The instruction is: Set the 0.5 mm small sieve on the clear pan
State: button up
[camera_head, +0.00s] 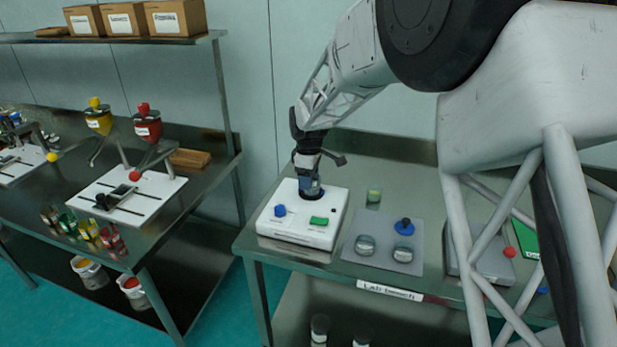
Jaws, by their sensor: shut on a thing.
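My gripper (308,174) points down over the white machine (300,228) and is shut on a small bluish, see-through round piece (312,189). That piece is at the dark round seat on top of the machine. Whether it touches the seat, and whether it is one part or two stacked, is too small to tell. Two clear round dishes (366,245) (403,252) lie on the grey mat (384,232), with a blue knobbed piece (404,226) behind them. A small greenish cup (374,196) stands behind the mat. No size markings are readable, so I cannot tell which is the 0.5 mm sieve or clear pan.
The machine has a blue knob (279,210) and a green button (319,221) at its front. My arm hides part of the bench's right side, where a red knob (509,252) shows. A second bench with dispensers (147,130) stands at left.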

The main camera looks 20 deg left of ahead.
jog(key=shift+f, duration=0.1)
jog(key=o, duration=0.9)
jog(key=shift+r, duration=0.2)
notch_tip(320, 180, up, 12)
jog(key=shift+f, duration=0.1)
dwell(0.8)
